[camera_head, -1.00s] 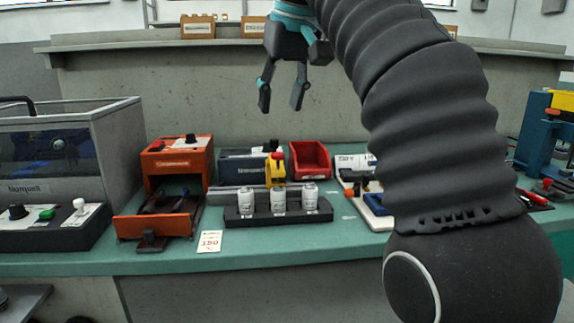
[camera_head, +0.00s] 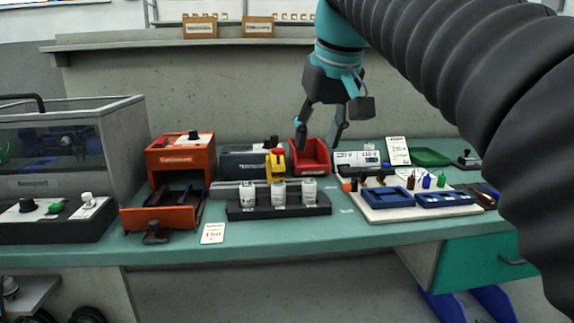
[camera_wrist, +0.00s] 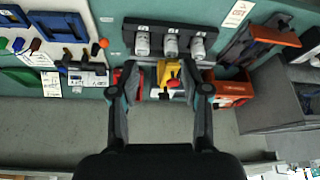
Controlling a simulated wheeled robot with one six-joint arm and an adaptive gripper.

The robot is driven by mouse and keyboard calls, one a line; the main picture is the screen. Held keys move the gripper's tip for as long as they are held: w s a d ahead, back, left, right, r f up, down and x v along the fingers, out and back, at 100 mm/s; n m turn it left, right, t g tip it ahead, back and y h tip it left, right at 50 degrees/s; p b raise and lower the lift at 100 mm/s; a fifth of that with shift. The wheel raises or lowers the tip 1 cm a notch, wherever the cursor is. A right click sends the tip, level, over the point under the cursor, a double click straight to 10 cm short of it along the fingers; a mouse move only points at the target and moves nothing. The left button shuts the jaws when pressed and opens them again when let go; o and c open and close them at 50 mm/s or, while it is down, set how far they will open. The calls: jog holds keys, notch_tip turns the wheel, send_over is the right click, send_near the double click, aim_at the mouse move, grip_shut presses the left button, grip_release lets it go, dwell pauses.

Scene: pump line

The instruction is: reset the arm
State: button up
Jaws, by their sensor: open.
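My gripper (camera_head: 317,138) hangs above the back of the green bench (camera_head: 285,250), in front of the grey back wall, with its fingers pointing down. Its two fingers are apart and nothing is between them. In the head view the fingertips overlap the red bin (camera_head: 310,158) in the picture. In the wrist view my gripper (camera_wrist: 160,88) shows spread fingers, with the yellow block with a red knob (camera_wrist: 172,77) seen between them, below on the bench. My arm rises to the upper right and hides that side of the head view.
A black rack (camera_head: 278,203) with white canisters stands at the bench's middle. Left of it are an orange unit (camera_head: 180,155) with an open drawer and a clear-lidded box (camera_head: 60,150). To the right lies a white board with blue trays (camera_head: 388,197). A shelf (camera_head: 180,42) runs along the wall.

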jog(key=s+d+f+m, duration=0.1)
jog(key=s+d+f, duration=0.2)
jog(key=s+f, duration=0.3)
jog(key=s+d+f+m+h, duration=0.1)
jog(key=s+d+f, duration=0.3)
jog(key=f, duration=1)
jog(key=s+d+f+m+t, duration=0.1)
jog(key=s+d+f, duration=0.2)
jog(key=s+f, duration=0.5)
notch_tip(320, 180, down, 3)
jog(key=shift+d+r, duration=0.15)
jog(key=shift+d, duration=0.25)
